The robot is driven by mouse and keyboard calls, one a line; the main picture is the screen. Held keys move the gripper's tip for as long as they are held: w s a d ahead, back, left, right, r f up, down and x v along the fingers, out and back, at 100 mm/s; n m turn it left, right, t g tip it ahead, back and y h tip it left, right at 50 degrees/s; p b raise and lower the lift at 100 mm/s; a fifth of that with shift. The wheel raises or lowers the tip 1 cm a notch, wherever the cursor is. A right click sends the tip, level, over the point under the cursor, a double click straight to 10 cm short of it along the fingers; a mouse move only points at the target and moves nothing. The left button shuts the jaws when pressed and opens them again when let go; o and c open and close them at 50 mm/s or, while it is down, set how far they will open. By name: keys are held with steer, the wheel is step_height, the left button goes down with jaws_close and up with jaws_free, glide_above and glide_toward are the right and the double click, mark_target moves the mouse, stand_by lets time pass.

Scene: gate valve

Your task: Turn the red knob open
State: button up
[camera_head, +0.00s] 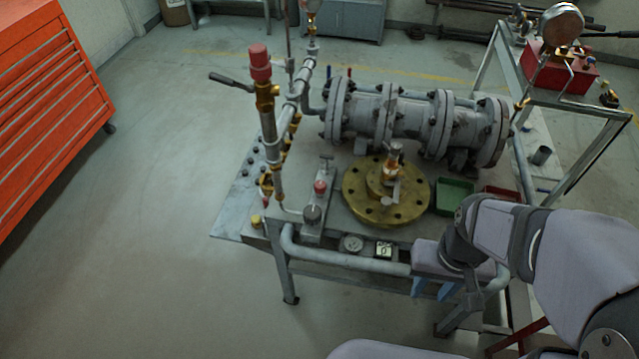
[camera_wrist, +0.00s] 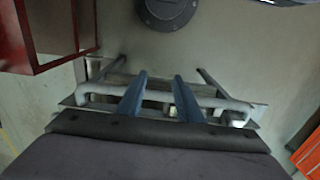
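A small red knob (camera_head: 320,187) sits on a grey valve block near the front left of the metal work table (camera_head: 235,222). A larger red cap (camera_head: 260,62) tops the brass valve on the upright pipe at the table's left; I cannot tell which one the task means. My gripper (camera_head: 432,290) is at the table's front edge, right of and lower than both, with blue fingers pointing down. In the wrist view, the fingers (camera_wrist: 160,75) are apart with nothing held between them. Neither red part shows clearly there.
A grey pipe rail (camera_head: 345,258) runs along the table's front and shows in the wrist view (camera_wrist: 205,99). A brass flange (camera_head: 362,205) and large grey valve body (camera_head: 410,120) stand on the table. An orange tool cabinet (camera_head: 45,120) is left; open floor lies between.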

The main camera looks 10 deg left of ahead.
steer(key=shift+o, duration=0.9)
steer(key=shift+w, duration=0.1)
steer(key=n+t+y+b, duration=0.3)
steer(key=n+b, duration=0.6)
glide_toward(321, 185)
steer(key=f, duration=0.1)
steer(key=shift+a+p+x, duration=0.2)
steer(key=shift+p+x, duration=0.65)
steer(key=shift+x, duration=2.9)
steer(key=shift+w+r, duration=0.1)
steer(key=c, duration=1.1)
